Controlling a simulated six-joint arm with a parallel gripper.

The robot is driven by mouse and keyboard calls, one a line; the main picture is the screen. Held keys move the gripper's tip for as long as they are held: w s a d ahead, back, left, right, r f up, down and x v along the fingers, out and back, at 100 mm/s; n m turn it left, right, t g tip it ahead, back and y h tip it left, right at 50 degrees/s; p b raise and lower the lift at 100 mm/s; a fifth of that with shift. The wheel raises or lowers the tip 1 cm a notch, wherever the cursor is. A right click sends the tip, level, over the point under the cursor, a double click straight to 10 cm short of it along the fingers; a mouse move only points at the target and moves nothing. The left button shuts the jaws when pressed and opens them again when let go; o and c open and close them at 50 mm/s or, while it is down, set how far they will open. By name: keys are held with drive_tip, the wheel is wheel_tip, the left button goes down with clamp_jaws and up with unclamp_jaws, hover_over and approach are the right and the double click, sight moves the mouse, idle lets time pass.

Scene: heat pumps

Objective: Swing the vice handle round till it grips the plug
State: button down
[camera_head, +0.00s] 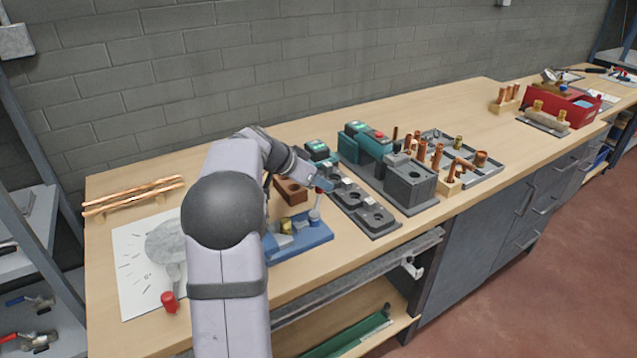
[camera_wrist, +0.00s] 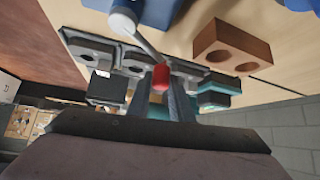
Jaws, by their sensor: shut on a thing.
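The blue vice (camera_head: 305,241) sits on the bench in front of my arm, and a blue part of it shows at the top of the wrist view (camera_wrist: 160,12). A brass-coloured plug (camera_head: 287,226) appears between its jaws; I cannot tell whether they touch it. The vice handle (camera_wrist: 146,44) is a thin pale rod with a red knob (camera_wrist: 161,77), running from a round pale hub. My gripper (camera_wrist: 161,88) is shut on the red knob at the rod's end. In the head view my gripper (camera_head: 321,184) is above the vice's right side, and the knob is largely hidden.
A brown block with two holes (camera_head: 290,190) stands just behind the vice. Grey fixtures (camera_head: 362,209) and a green machine (camera_head: 365,142) stand to the right. A white sheet (camera_head: 135,270) and copper pipes (camera_head: 135,195) lie at the left. Bare bench lies at the back.

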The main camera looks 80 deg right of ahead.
drive_tip(key=shift+s+f+m+g+y+b, duration=0.15)
drive_tip(key=shift+s+m+g+y+b, duration=0.6)
drive_tip(key=shift+m, duration=0.45)
drive_tip(key=s+m, duration=0.1)
drive_tip(key=s+m+g+y+p, duration=0.1)
drive_tip(key=shift+a+r+m, duration=0.2)
drive_tip(key=shift+m, duration=0.1)
drive_tip(key=s+m+y+p, duration=0.1)
drive_tip(key=s+a+m+g+y+p, duration=0.1)
drive_tip(key=m+p, duration=0.1)
drive_tip(key=shift+r, duration=0.1)
drive_tip(key=shift+s+a+m+g+y+p, duration=0.25)
drive_tip(key=shift+s+a+m+y+p, duration=0.1)
drive_tip(key=shift+m+y+p, duration=0.35)
drive_tip(key=shift+s+f+y, duration=0.1)
drive_tip(key=shift+f+y, duration=0.15)
drive_tip(key=shift+s+a, duration=0.1)
drive_tip(key=c, duration=1.6)
unclamp_jaws()
drive_tip(key=shift+s, duration=0.1)
drive_tip(key=shift+w+r, duration=0.1)
drive_tip(key=shift+w, duration=0.1)
